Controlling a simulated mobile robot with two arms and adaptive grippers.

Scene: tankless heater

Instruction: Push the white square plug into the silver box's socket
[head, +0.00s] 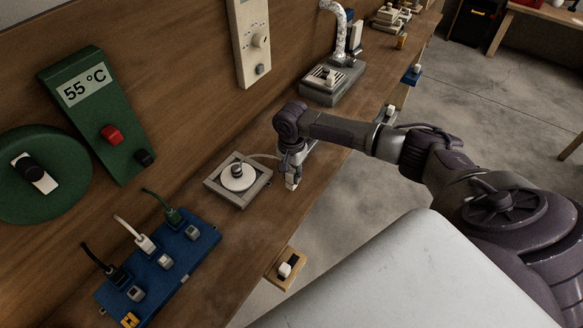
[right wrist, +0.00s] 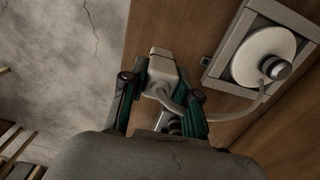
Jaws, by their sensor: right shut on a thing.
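My right gripper (head: 292,168) is over the front edge of the wooden bench and is shut on a white square plug (head: 291,184). In the right wrist view the plug (right wrist: 162,66) sits between the dark green fingers (right wrist: 163,84). A pale cord runs from it to a grey-framed box (head: 211,186) with a white disc and a silver knob, left of the gripper. Farther back stands a silver-grey box (head: 345,86) with a slatted top, a small white block and a silver duct. My left gripper is out of view.
A blue strip (head: 195,255) with several corded plugs and switches lies at front left. A small wooden block with a white switch (head: 285,270) is at the bench's front edge. Green panels and a cream panel (head: 254,20) stand at the back. Bench surface around the gripper is clear.

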